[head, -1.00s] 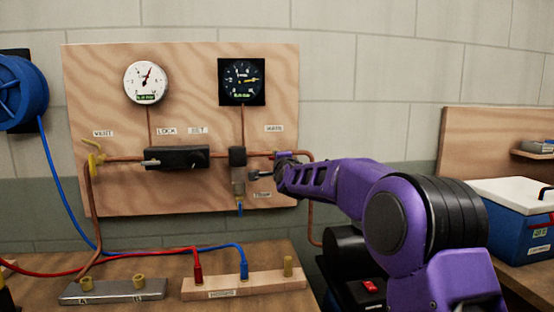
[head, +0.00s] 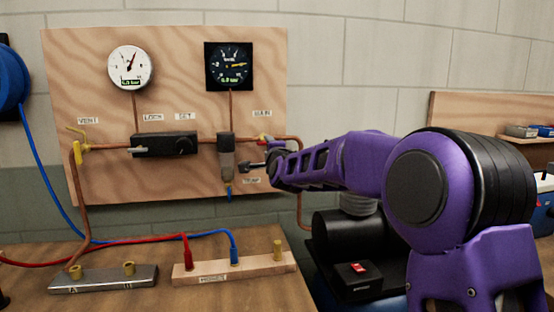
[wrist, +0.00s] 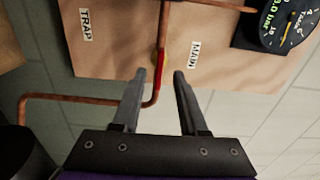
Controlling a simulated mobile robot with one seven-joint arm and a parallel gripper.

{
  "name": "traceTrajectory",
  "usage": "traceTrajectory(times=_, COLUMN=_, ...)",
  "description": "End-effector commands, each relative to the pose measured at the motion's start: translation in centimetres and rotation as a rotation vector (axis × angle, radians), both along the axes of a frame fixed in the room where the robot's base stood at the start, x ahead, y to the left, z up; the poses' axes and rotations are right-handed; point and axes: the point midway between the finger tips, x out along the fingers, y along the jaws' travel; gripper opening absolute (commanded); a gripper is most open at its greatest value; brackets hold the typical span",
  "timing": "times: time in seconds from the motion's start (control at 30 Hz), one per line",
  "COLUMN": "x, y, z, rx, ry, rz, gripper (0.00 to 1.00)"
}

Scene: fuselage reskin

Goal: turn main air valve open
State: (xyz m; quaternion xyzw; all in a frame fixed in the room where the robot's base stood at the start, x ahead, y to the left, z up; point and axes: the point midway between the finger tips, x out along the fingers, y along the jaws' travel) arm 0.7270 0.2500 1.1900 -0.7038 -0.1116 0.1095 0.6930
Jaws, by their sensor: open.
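The main air valve is on the copper pipe by the MAIN label, at the right of the wooden board (head: 80,180). In the head view a small yellow part of it (head: 263,138) shows just above my gripper (head: 254,166); the rest is partly hidden by my arm. In the wrist view its red handle (wrist: 162,55) lies along the pipe, below the MAIN label (wrist: 195,55) in the board's own layout. My gripper (wrist: 160,76) is open and empty. Its fingertips are either side of the pipe line in the picture; I see no contact with the handle.
A white gauge (head: 130,67) and a black gauge (head: 230,66) sit above the pipe. A black regulator (head: 165,144), a filter (head: 226,155) and a yellow vent valve (head: 82,147) are left of my gripper. The bench (head: 250,240) with a manifold and hoses is below.

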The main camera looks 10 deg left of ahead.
Motion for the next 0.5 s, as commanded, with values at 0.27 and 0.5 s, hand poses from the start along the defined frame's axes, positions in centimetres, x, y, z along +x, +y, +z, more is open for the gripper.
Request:
traceTrajectory(times=0.27, x=-5.5, y=-1.8, z=0.1, rx=-0.002, ry=-0.001, rz=-0.001, gripper=0.42)
traceTrajectory(times=0.5, x=-9.5, y=-3.1, z=0.0, rx=-0.002, ry=-0.001, rz=-0.001, gripper=0.42)
